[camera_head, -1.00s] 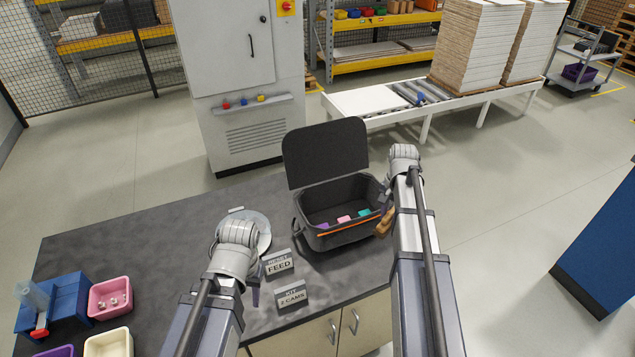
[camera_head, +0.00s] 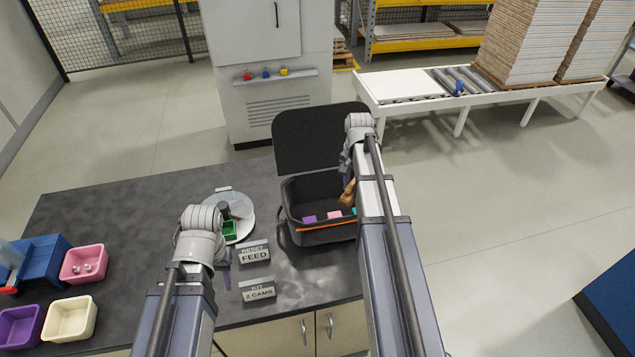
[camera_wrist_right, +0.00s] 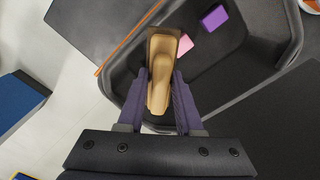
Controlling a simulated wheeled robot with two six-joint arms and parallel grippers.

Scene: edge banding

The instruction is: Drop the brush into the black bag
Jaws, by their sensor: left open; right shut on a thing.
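The black bag (camera_head: 300,239) stands on the dark table with its lid up. Purple, pink and teal pieces lie inside it. My right gripper (camera_wrist_right: 160,95) is shut on the tan wooden brush (camera_wrist_right: 163,70). In the right wrist view the brush is over the bag's opening, near its orange-trimmed side. In the head view the brush (camera_head: 347,194) shows only partly beside my right arm, at the bag's right side. My left gripper (camera_head: 228,272) is open, low over the table, left of the bag and near the sign that reads FEED.
A round plate (camera_head: 243,208) with a green box (camera_head: 229,231) lies left of the bag. Two signs, FEED (camera_head: 254,252) and 2 CAMS (camera_head: 258,291), stand in front. Pink (camera_head: 84,264), cream (camera_head: 70,319) and purple (camera_head: 20,327) bins sit at the table's left.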

